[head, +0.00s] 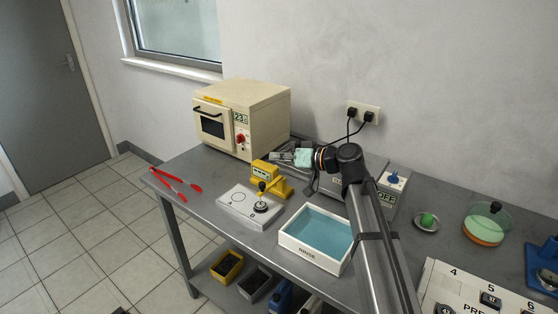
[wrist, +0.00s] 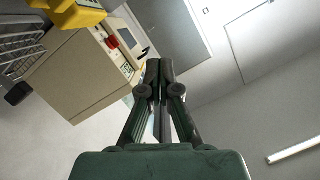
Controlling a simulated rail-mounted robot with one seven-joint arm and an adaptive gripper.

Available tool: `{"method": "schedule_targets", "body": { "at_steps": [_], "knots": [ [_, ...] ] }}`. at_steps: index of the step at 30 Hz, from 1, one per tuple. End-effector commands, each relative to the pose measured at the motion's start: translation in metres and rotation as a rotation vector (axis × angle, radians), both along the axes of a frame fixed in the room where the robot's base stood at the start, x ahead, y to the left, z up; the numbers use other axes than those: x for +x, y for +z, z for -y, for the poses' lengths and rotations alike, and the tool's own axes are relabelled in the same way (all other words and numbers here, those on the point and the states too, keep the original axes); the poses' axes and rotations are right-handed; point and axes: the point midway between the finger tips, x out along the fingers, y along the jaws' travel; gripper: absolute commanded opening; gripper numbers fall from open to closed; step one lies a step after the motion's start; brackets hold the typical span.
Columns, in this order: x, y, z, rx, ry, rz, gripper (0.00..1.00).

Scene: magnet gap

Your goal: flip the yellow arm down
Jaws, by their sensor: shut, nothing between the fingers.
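A yellow device (head: 277,180) stands near the middle of the bench, with a dark knob at its front, close above a dark disc on a white plate (head: 236,203). I cannot tell which of its parts is the yellow arm, or how it is tilted. A yellow part (wrist: 78,12) also shows at the top left of the wrist view, cut off by the edge. My gripper (head: 273,157) reaches left, behind and above the yellow device, apart from it. Its fingers (wrist: 157,72) are shut and empty in the wrist view.
A cream oven (head: 262,115) stands just beyond my gripper. A wire rack (wrist: 22,45) shows at the wrist view's left edge. A white tray of blue liquid (head: 291,247) sits in front of the yellow device. Red tongs (head: 175,180) lie on the left. A grey box (head: 391,190) is behind my arm.

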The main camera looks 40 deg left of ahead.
Motion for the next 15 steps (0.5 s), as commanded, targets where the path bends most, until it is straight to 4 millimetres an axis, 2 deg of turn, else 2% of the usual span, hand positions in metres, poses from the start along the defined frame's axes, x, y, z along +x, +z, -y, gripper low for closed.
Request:
{"method": "schedule_targets", "body": {
  "at_steps": [5, 9, 15],
  "knots": [
    [-0.001, 0.015, 0.001, 0.001, -0.003, 0.000, 0.00],
    [-0.003, 0.040, 0.003, 0.001, -0.005, 0.004, 0.00],
    [-0.002, 0.047, 0.048, 0.000, -0.008, 0.003, 0.00]
  ]
}}
